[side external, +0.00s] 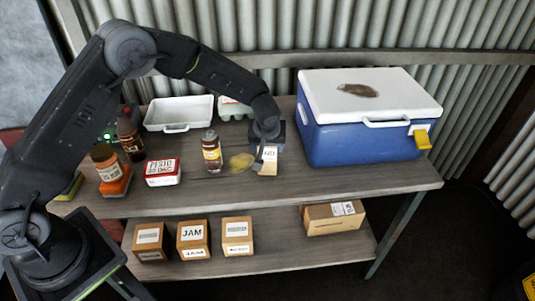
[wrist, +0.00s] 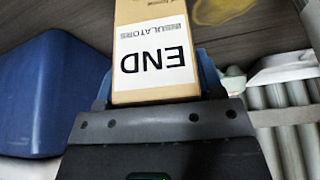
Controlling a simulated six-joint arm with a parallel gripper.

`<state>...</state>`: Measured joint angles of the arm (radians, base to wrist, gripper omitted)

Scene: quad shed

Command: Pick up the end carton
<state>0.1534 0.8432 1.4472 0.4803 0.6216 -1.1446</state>
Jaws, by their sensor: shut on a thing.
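The end carton (wrist: 152,52) is a brown box with a white label reading "END" and "INSULATORS", upside down in the wrist view. In the side external view the carton (side external: 268,161) is at the middle of the bench top, partly hidden by my gripper (side external: 266,148). In the wrist view my gripper (wrist: 155,98) has its fingers on both sides of the carton and is shut on it. I cannot tell whether the carton touches the bench.
A blue cooler (side external: 352,135) with a white lid stands close on the right. A brown jar (side external: 211,152) and a yellow patch (side external: 241,161) are just left. A white tray (side external: 180,113) and an egg carton (side external: 232,108) are behind. Several cartons (side external: 193,240) sit on the lower shelf.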

